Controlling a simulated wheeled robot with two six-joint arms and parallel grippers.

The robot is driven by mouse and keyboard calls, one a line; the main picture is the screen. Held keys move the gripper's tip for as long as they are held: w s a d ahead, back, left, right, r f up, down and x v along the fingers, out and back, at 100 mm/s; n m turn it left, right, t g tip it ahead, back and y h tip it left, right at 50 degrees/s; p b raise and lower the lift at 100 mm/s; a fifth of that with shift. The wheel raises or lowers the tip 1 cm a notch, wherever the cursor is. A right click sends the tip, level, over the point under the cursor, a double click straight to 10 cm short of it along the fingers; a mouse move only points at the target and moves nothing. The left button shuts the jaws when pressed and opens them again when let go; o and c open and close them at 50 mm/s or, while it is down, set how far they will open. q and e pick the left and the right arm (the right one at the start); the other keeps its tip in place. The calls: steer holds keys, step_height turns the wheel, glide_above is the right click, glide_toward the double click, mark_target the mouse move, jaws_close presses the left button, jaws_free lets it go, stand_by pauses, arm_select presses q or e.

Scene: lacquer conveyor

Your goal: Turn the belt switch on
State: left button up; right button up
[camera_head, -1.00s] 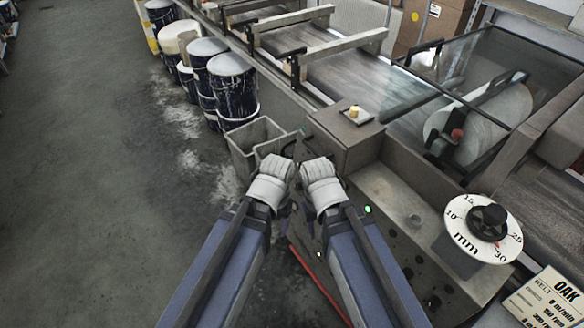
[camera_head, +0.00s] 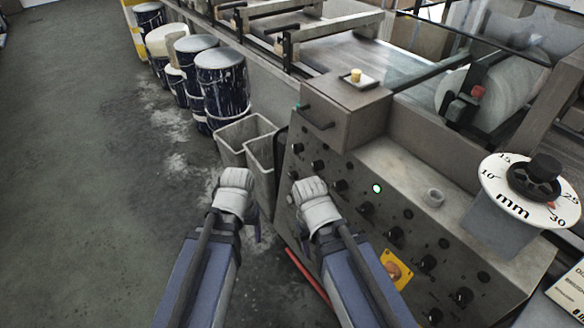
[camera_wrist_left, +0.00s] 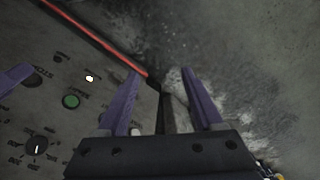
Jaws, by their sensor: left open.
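The control panel (camera_head: 355,215) on the machine's side carries several black knobs and a lit green lamp (camera_head: 377,188). I cannot tell which control is the belt switch. The left wrist view shows a green button (camera_wrist_left: 71,101), a small lit lamp (camera_wrist_left: 89,78) and a black dial (camera_wrist_left: 36,146) on the panel. My left gripper (camera_wrist_left: 161,74) is open and empty, its purple fingers over the floor beside the panel. In the head view, its white wrist is left of the panel. My right gripper (camera_head: 312,190) is in front of the panel's left part; its fingers are hidden.
Grey bins (camera_head: 247,142) stand left of the machine, with paint-streaked drums (camera_head: 222,88) behind them. A yellow plate (camera_head: 397,268) is low on the panel. The left floor is clear.

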arm_select(q)
step_height(320, 180, down, 9)
steer(key=w+a+n+b, duration=0.2)
steer(key=a+b, duration=0.1)
steer(key=b, duration=0.5)
steer(key=n+t+h+b, duration=0.1)
steer(key=n+t+h, duration=1.15)
steer(key=n, duration=1.05)
glide_toward(294, 150)
steer(key=w+g+h, duration=0.2)
steer(key=shift+x, duration=4.05)
steer(key=shift+f, duration=0.2)
jaws_close()
